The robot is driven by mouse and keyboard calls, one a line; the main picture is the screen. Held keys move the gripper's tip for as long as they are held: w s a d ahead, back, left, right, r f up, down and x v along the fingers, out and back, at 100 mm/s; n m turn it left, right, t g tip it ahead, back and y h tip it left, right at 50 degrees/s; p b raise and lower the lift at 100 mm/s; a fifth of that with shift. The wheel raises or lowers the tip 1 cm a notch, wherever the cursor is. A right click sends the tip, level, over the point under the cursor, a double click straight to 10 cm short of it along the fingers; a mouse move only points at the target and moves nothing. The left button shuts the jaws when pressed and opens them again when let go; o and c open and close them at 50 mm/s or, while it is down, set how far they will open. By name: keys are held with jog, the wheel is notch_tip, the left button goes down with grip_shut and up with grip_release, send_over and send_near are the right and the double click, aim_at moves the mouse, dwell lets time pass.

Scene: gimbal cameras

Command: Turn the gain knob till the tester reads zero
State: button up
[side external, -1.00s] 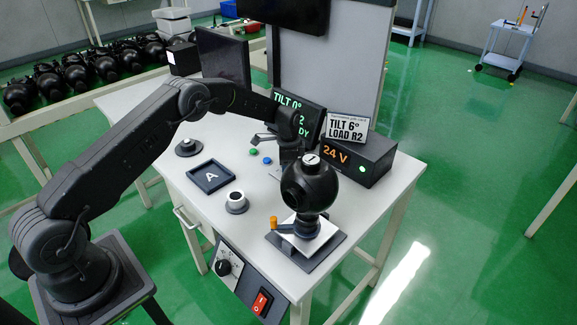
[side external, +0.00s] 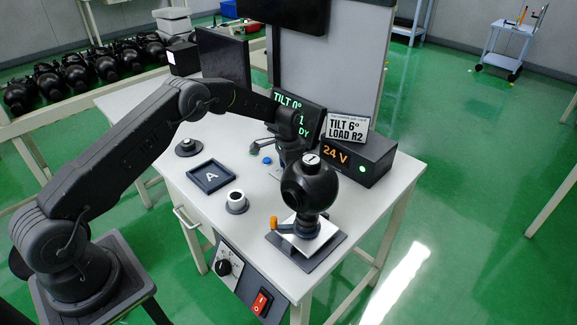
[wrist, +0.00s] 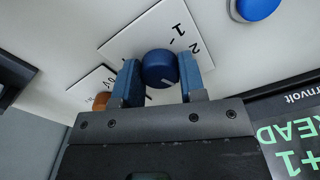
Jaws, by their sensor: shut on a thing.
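A round blue knob (wrist: 158,67) with a white pointer mark sits on a white scale plate (wrist: 182,22) in the wrist view; the figures 1 and 2 show on the plate. My gripper (wrist: 163,80) is shut on the knob, one blue finger on each side. In the side external view my gripper (side external: 287,157) is down at the table in front of the tester (side external: 309,118), and the knob is hidden. In the wrist view the tester screen (wrist: 290,146) shows +1 and part of READY.
A black ball-shaped camera (side external: 308,187) stands close in front of my gripper on a white plate. A 24 V box (side external: 357,160) with a TILT 6° LOAD R2 card (side external: 347,129) is to the right. A blue button (wrist: 254,8) is nearby. A tray marked A (side external: 211,176) lies left.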

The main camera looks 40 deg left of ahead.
jog(key=shift+n, duration=1.7)
jog(key=o, duration=0.9)
jog(key=shift+r, duration=6.9)
